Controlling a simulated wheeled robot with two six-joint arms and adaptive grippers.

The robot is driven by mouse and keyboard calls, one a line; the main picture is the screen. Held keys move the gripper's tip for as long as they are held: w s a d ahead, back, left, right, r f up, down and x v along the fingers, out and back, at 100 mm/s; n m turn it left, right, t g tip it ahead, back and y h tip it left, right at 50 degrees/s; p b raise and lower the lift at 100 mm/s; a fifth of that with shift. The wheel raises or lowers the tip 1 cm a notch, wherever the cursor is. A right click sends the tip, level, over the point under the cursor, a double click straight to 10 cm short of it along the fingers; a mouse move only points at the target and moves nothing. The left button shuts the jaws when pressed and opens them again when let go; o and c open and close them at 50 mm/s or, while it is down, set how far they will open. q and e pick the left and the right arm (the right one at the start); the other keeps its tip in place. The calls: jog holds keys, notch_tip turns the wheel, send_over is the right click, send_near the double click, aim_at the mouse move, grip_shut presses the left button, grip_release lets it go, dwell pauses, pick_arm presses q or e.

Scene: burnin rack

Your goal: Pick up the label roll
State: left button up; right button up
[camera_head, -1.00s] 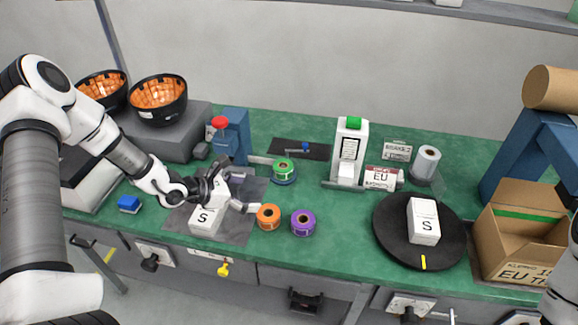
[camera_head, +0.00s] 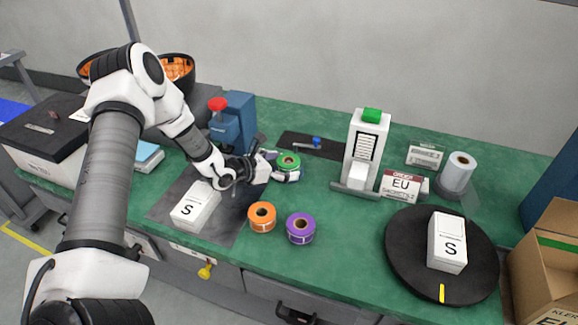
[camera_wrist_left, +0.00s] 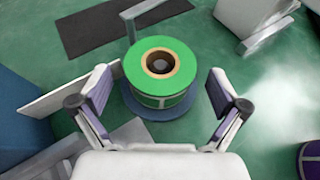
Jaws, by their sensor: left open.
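A green label roll (camera_head: 287,160) sits on a small blue round base on the green bench. It also shows in the left wrist view (camera_wrist_left: 160,72), upright with its core hole facing up. My left gripper (camera_head: 284,166) is open at the roll, with one finger on each side of it in the left wrist view (camera_wrist_left: 160,105). The fingers look apart from the roll. An orange label roll (camera_head: 262,217) and a purple label roll (camera_head: 300,229) stand nearer the bench front. My right gripper is not in view.
A white box marked S (camera_head: 195,205) lies on the grey mat (camera_head: 229,214). Another S box (camera_head: 447,242) stands on a black turntable (camera_head: 405,262). A white device with a green top (camera_head: 367,150) stands right of the green roll. A blue press with a red knob (camera_head: 235,122) stands left.

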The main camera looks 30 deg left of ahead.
pick_arm(q)
jog(key=shift+x, duration=1.15)
jog(key=shift+s, duration=0.15)
jog(key=c, duration=1.3)
